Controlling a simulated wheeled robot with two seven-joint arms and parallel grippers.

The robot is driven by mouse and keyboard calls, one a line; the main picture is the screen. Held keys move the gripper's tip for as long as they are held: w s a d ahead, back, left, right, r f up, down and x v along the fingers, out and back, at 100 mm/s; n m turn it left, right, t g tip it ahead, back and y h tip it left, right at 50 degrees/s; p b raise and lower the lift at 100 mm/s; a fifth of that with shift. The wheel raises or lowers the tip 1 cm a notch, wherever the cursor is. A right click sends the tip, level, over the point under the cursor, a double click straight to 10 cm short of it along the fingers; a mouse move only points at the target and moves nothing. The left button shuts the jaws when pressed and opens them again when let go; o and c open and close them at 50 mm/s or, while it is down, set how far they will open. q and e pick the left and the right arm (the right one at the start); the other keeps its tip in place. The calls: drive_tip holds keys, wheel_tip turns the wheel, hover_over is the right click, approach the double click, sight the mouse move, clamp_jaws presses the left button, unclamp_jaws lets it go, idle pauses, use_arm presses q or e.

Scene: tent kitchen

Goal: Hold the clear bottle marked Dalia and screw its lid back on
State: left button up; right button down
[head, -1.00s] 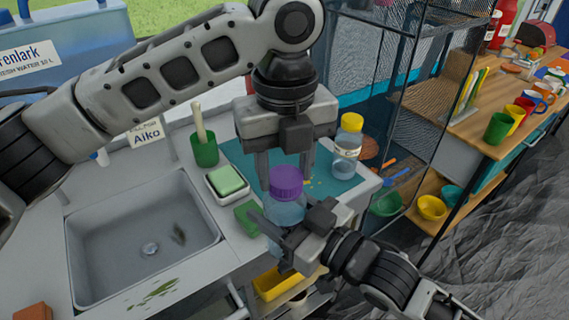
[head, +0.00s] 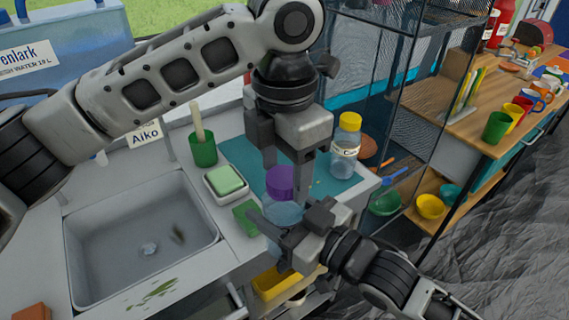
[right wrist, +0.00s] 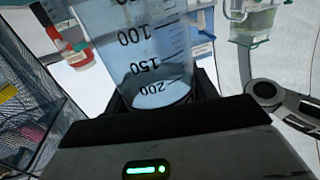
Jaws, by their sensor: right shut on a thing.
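A clear bottle with a purple lid (head: 279,182) on its top is in my right gripper (head: 278,236), just off the counter's front edge. The clear bottle body (head: 284,214) stands roughly upright. In the right wrist view the bottle (right wrist: 150,55) shows 100, 150 and 200 marks between the jaws; no name is readable on it. My left gripper (head: 286,170) points down from above, its fingers apart on either side of the purple lid. The lid partly hides one finger; I cannot tell whether they touch it or how tightly the lid sits.
A yellow-lidded bottle (head: 346,145) stands on the teal mat (head: 245,155) behind. A green cup (head: 203,150), a soap dish (head: 226,182) and a green sponge (head: 246,215) are left of the bottle, beside the sink (head: 135,230). A mesh rack (head: 385,85) stands right.

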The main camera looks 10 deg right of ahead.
use_arm(q)
drive_tip(key=shift+o, duration=0.4)
drive_tip(key=shift+r, duration=0.1)
drive_tip(key=shift+r, duration=2.2)
drive_tip(key=shift+c, duration=0.4)
